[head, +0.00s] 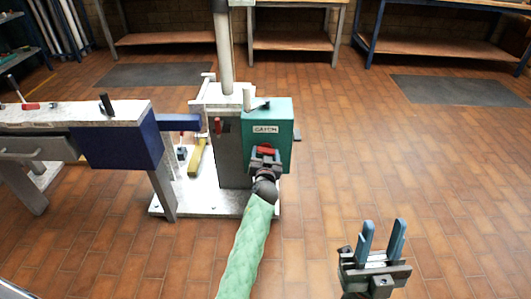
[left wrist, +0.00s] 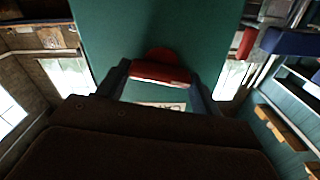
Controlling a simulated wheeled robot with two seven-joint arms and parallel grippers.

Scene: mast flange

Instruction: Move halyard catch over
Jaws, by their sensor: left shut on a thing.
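A green box (head: 282,115) with a white label (head: 265,128), seemingly reading CATCH, is mounted on the grey post base. A red catch handle (head: 266,148) sits low on its front face. My left gripper (head: 265,156) is shut on this red handle, at the end of the green-sleeved arm. In the left wrist view the red handle (left wrist: 160,72) lies between the two dark fingers, against the green face (left wrist: 150,25). How far the catch is turned I cannot tell. My right gripper (head: 382,235) is open and empty, with blue fingers pointing up, right of the box.
A pale mast (head: 223,50) rises behind the box. A workbench (head: 75,115) with a blue end panel and several tools stands at the left. A yellow object (head: 198,158) is on the white base plate (head: 180,196).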

